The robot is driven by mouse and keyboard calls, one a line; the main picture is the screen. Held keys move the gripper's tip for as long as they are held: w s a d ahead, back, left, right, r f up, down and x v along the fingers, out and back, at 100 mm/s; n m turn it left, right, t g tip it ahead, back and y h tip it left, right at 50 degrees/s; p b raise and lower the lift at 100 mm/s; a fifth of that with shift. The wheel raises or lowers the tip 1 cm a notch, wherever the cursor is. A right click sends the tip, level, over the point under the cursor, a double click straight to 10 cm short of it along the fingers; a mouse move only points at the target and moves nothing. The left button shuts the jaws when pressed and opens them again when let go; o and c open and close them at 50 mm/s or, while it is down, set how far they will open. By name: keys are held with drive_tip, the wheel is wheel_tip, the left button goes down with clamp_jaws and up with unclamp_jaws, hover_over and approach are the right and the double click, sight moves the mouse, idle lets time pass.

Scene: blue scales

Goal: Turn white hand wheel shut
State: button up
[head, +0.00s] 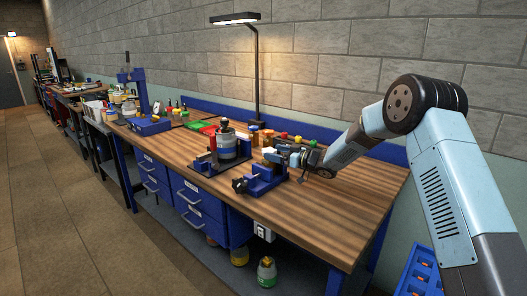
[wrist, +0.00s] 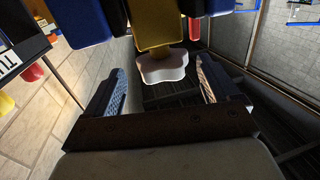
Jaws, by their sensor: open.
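The white hand wheel (wrist: 163,66) has a lobed rim and shows in the upper middle of the wrist view. It sits at the end of a brass-coloured body (wrist: 155,28). My gripper (wrist: 160,80) is open, with one finger to the left of the wheel and one to the right. The wheel appears just beyond or level with the fingertips; I cannot tell whether they touch it. In the head view my gripper (head: 296,158) is over the workbench by a blue vise (head: 264,180). The wheel is too small to make out surely there.
The wooden workbench (head: 340,215) is clear at its right front. A round grey device (head: 228,146) stands left of the vise, and a lamp post (head: 257,75) rises behind. Several small coloured items line the bench's back. A blue crate (head: 418,272) is at lower right.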

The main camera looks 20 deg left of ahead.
sight(265, 149)
drive_tip(key=shift+w+a, duration=0.25)
drive_tip(key=shift+a, duration=1.05)
drive_tip(key=shift+w+a, duration=0.25)
drive_tip(key=shift+a, duration=1.05)
